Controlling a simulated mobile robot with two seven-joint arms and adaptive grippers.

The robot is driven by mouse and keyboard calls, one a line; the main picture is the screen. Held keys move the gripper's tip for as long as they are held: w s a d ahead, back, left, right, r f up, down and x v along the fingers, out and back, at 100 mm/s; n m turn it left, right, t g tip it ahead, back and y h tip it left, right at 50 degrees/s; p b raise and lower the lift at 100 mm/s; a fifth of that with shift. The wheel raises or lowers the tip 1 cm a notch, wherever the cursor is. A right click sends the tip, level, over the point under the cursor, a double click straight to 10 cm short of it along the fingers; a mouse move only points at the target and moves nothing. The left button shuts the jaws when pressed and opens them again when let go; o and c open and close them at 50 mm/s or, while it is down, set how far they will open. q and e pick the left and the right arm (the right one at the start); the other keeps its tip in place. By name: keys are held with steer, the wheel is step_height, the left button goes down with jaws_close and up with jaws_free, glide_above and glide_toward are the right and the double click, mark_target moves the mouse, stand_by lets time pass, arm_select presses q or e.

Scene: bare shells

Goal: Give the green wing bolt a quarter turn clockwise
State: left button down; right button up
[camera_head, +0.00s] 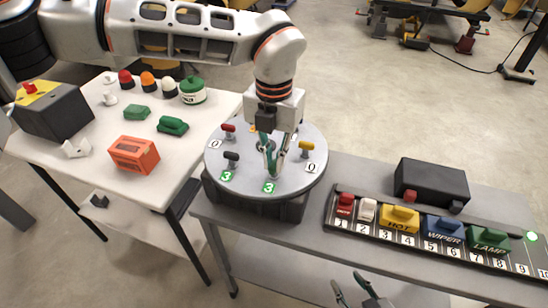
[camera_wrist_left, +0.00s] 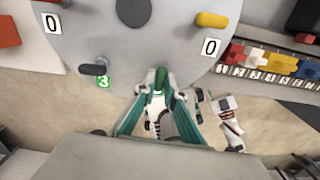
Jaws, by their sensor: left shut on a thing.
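The green wing bolt (camera_wrist_left: 161,76) is on the near edge of a round grey plate (camera_wrist_left: 190,52). In the head view my left gripper (camera_head: 271,170) points down over it and hides most of it. In the left wrist view the bolt's wing lies between the teal fingers, roughly in line with the picture's up-down direction. The left gripper is shut on it. A green-edged label 3 (camera_head: 269,187) lies just in front of the bolt. My right gripper (camera_head: 344,278) is open and empty, low in front of the bench.
The plate also bears red (camera_head: 228,129), yellow (camera_head: 306,147) and dark (camera_head: 232,157) wing bolts with number labels. A rack of coloured blocks (camera_head: 428,236) and a black box (camera_head: 432,182) stand right. A white table (camera_head: 85,148) with loose parts stands left.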

mark_target(274, 164)
arm_select(q)
steer(key=c, duration=2.1)
jaws_free()
steer(key=shift+r, duration=0.1)
step_height(274, 164, up, 12)
